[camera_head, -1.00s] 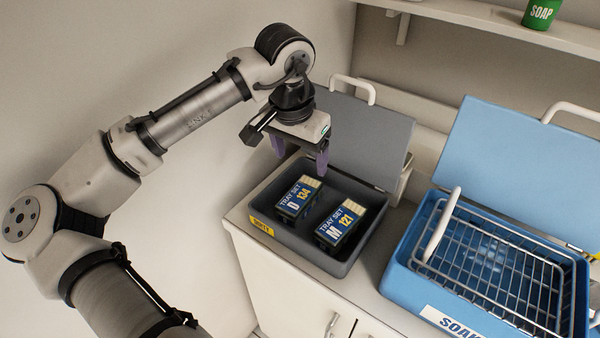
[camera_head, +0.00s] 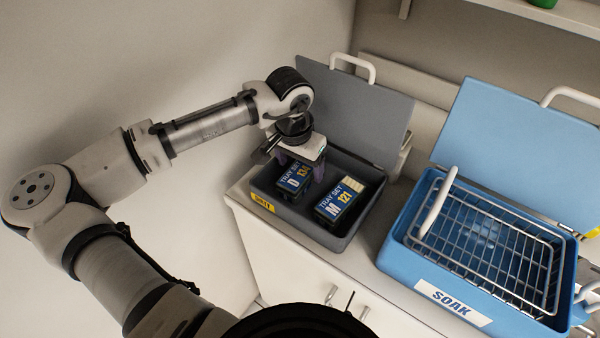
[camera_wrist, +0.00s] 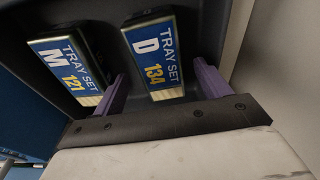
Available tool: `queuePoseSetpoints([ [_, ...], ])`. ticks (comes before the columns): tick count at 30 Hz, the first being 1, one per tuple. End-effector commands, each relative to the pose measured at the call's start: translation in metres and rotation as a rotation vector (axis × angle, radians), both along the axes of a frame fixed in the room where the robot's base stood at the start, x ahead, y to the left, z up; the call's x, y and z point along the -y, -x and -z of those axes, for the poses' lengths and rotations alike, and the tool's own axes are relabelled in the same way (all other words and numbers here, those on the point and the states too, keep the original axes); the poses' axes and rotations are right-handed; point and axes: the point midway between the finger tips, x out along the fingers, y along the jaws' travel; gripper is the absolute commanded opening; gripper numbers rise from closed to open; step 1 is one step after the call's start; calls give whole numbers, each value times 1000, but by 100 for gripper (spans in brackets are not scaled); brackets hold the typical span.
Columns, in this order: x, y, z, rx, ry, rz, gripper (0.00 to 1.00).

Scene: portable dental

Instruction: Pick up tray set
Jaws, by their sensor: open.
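Two dark boxes labelled "TRAY SET" lie in an open grey bin (camera_head: 335,242). The one marked D 134 (camera_head: 291,181) is on the left, and the one marked M 121 (camera_head: 340,201) is on the right. My gripper (camera_head: 302,172) is over the D box in the head view and partly hides it. In the wrist view the open purple fingers (camera_wrist: 160,97) are on either side of the lower end of the D box (camera_wrist: 152,50). The M box (camera_wrist: 68,68) lies outside the fingers. I cannot tell whether the fingers touch the D box.
The grey bin's raised lid (camera_head: 358,110) stands behind it. A blue SOAK bin (camera_head: 400,245) with a wire basket (camera_head: 485,255) and raised lid (camera_head: 520,150) stands to the right. A wall shelf (camera_head: 480,10) is above.

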Motion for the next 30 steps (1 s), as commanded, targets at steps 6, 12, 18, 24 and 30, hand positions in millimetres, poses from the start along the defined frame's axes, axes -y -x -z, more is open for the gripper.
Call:
queuePoseSetpoints([
  [6,0,-2,25,-1,-1,1,75],
  [12,1,-3,31,0,0,1,75],
  [18,1,-3,30,1,1,0,61],
  [24,1,-3,30,1,1,0,35],
  [30,1,-3,30,1,0,0,20],
])
